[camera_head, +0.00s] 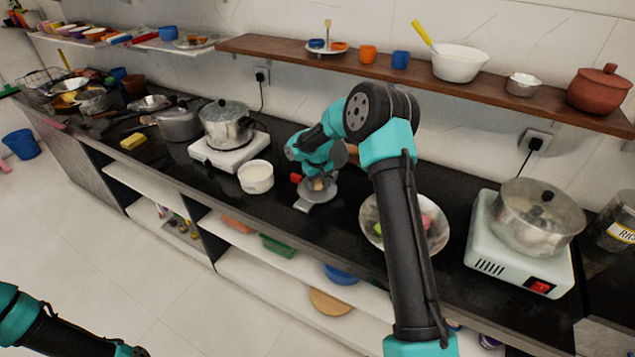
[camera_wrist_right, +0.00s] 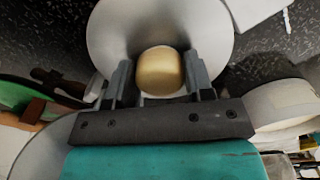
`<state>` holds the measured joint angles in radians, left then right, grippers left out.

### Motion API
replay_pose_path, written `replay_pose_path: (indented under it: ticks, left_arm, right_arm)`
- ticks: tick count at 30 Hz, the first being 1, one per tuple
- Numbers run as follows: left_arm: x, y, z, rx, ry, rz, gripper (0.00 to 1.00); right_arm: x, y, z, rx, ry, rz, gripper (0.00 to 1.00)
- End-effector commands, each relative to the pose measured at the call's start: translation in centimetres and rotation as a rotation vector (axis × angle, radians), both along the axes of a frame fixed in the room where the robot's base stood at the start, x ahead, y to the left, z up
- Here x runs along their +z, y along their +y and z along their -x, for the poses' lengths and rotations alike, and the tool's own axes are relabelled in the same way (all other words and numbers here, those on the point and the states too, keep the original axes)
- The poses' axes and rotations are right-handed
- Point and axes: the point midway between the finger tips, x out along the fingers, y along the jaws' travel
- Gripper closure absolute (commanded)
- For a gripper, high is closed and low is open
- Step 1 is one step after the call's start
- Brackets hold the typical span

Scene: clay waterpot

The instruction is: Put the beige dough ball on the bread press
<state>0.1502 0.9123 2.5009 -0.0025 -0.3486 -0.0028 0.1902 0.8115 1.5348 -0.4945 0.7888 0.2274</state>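The bread press (camera_head: 321,194) is a grey round plate with a short front tab, standing on the black counter. It also shows as a pale disc in the right wrist view (camera_wrist_right: 108,30). My right gripper (camera_head: 318,183) is over the press. In the right wrist view, the beige dough ball (camera_wrist_right: 160,70) sits between its two fingers (camera_wrist_right: 160,80), which appear to touch the ball's sides. The plate is right behind the ball; I cannot tell whether they touch. My left arm enters at the lower left of the head view, and its gripper is out of frame.
A white pot (camera_head: 255,177) stands left of the press. A metal bowl (camera_head: 371,228) with green and pink things stands right of it, partly behind my right arm. Stoves with pots (camera_head: 226,124) (camera_head: 536,218) stand farther out. A wooden shelf (camera_head: 430,82) runs above the counter.

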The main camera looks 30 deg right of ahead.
Motion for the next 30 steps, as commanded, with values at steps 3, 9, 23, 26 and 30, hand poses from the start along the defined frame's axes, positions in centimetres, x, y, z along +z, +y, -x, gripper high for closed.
replay_pose_path:
  ticks: [3, 9, 23, 26, 30]
  left_arm:
    - [0.0, 0.0, 0.0, 0.0, 0.0, 0.0, 0.36]
    - [0.0, 0.0, 0.0, 0.0, 0.0, 0.0, 0.36]
    - [0.0, 0.0, 0.0, 0.0, 0.0, 0.0, 0.36]
    - [0.0, 0.0, 0.0, 0.0, 0.0, 0.0, 0.36]
    - [0.0, 0.0, 0.0, 0.0, 0.0, 0.0, 0.36]
  right_arm:
    - [0.0, 0.0, 0.0, 0.0, 0.0, 0.0, 0.41]
    - [0.0, 0.0, 0.0, 0.0, 0.0, 0.0, 0.26]
    - [1.9, 0.0, -0.1, 0.0, -0.003, 0.0, 0.26]
    - [3.4, 0.0, -0.1, 0.001, -0.004, 0.001, 0.26]
    - [6.0, 0.0, -0.1, -0.001, -0.005, 0.0, 0.26]
